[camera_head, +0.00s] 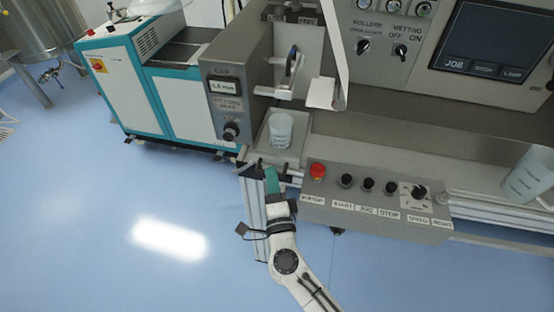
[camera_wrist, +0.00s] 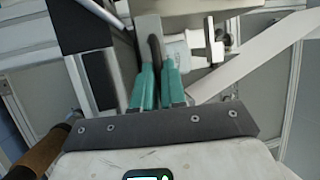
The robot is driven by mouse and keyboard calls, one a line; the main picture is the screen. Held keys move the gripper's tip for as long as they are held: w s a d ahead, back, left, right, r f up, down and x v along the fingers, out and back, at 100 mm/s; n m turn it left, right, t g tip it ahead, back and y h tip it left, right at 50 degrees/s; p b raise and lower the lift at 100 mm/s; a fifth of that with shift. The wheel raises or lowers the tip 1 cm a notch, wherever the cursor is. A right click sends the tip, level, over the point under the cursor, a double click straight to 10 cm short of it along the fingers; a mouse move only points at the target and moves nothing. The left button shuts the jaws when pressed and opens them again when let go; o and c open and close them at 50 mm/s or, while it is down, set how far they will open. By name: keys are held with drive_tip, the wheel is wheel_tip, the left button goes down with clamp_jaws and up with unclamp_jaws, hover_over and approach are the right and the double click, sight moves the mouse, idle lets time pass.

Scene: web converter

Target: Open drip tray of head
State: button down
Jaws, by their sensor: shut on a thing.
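The head (camera_head: 222,85) is a grey housing with a gap display and a knob, at the top centre of the head view. The drip tray (camera_head: 262,141) is a shallow grey tray low beside it, with a translucent beaker (camera_head: 281,130) standing in it. My gripper (camera_head: 271,178) has teal fingers and is at the tray's front edge. In the wrist view my gripper (camera_wrist: 157,80) is shut on a dark curved bar (camera_wrist: 155,48), which looks like the drip tray's handle. The fingers hide the lower part of the bar.
A grey control box (camera_head: 375,205) with a red emergency stop (camera_head: 317,171) and black buttons lies just right of my gripper. A white web (camera_head: 328,90) hangs near the head. Another beaker (camera_head: 530,172) stands at the far right. The blue floor (camera_head: 90,220) is clear at left.

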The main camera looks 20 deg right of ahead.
drive_tip(key=s+a+p, duration=0.1)
drive_tip(key=s+a, duration=0.3)
drive_tip(key=s, duration=0.2)
drive_tip(key=shift+s+a, duration=0.35)
drive_tip(key=shift+a, duration=0.05)
drive_tip(key=shift+f, duration=0.1)
drive_tip(key=c, duration=1.2)
unclamp_jaws()
drive_tip(key=b+v, duration=0.2)
drive_tip(key=v, duration=0.8)
drive_tip(key=shift+s+b, duration=0.3)
drive_tip(key=shift+s, duration=0.05)
drive_tip(key=shift+a+f, duration=0.1)
